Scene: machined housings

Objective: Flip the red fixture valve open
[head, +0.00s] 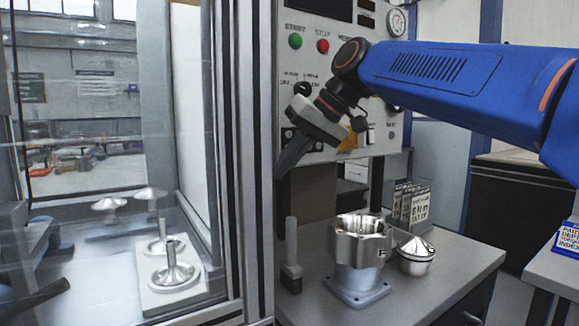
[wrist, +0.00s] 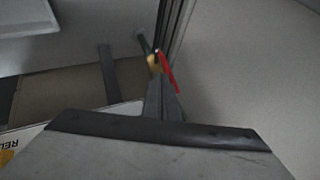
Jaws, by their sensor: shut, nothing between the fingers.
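The red valve lever (wrist: 167,72) shows in the wrist view as a thin, slanted red bar beside a small brass-coloured body (wrist: 154,62). My gripper (wrist: 157,82) is shut and empty, its fingertips right at the lever and covering part of it. I cannot tell whether they touch it. In the head view my gripper (head: 284,168) points down and left in front of the control panel, near the enclosure's frame post. I cannot make out the valve in the head view; the gripper or post may hide it.
The control panel (head: 300,75) stands behind my gripper. The glass enclosure (head: 224,150) is close on the left. Below, a bench (head: 340,310) holds a machined housing (head: 360,245), a domed metal part (head: 416,262) and a grey upright post (head: 291,250). The air above the bench is mostly free.

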